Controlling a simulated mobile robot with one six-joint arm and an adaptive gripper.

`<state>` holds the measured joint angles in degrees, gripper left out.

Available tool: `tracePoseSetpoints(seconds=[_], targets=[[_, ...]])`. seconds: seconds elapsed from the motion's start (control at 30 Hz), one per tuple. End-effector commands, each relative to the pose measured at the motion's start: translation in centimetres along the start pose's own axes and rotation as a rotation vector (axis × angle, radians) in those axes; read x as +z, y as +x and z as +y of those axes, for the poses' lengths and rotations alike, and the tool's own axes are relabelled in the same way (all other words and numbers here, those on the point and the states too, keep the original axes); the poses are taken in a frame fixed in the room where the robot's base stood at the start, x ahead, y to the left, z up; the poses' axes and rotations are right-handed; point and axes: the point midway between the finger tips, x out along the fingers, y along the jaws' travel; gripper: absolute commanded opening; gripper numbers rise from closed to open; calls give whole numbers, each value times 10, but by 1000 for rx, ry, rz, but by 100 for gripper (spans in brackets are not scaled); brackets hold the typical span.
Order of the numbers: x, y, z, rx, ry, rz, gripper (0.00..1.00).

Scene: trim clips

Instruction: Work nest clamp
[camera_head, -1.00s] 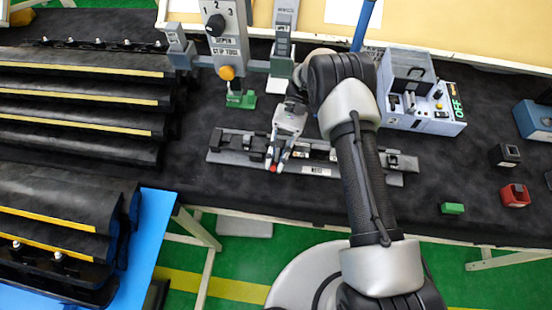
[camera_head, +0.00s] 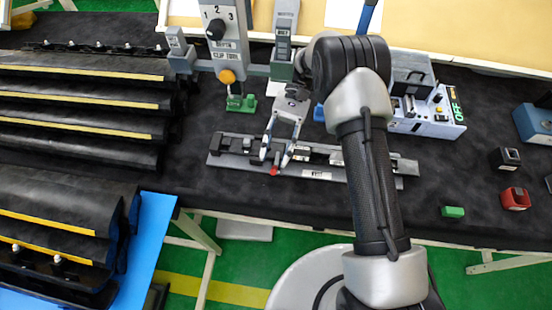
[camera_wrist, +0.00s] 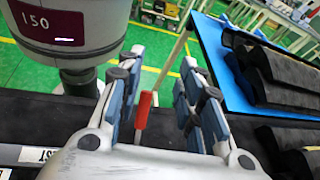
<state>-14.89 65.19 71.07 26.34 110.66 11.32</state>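The work nest (camera_head: 317,174) is a long grey fixture lying on the black table mat, with black and grey blocks along it. Its clamp handle has a red tip (camera_head: 273,171) at the front edge of the nest. In the wrist view the red clamp handle (camera_wrist: 143,117) stands between my fingers, nearer the left one, with a visible gap to the right one. My gripper (camera_head: 274,159) is open, pointing down over the nest just behind the red tip. It also shows in the wrist view (camera_wrist: 160,95). The clamp's base is hidden by my gripper in the wrist view.
A clip tool stand (camera_head: 228,48) with an orange knob rises behind the nest, beside green blocks (camera_head: 241,102). Black trim parts (camera_head: 80,90) fill the left.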

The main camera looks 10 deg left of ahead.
Motion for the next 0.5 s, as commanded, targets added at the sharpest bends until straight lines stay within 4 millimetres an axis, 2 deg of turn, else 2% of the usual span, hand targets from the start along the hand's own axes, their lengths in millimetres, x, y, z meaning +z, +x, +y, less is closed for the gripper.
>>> tracePoseSetpoints(seconds=[0.1, 0.2, 0.5], targets=[[18, -6, -2, 0, -1, 2, 34], [27, -10, -4, 0, -1, 1, 34], [32, -11, -4, 0, 1, -1, 34]])
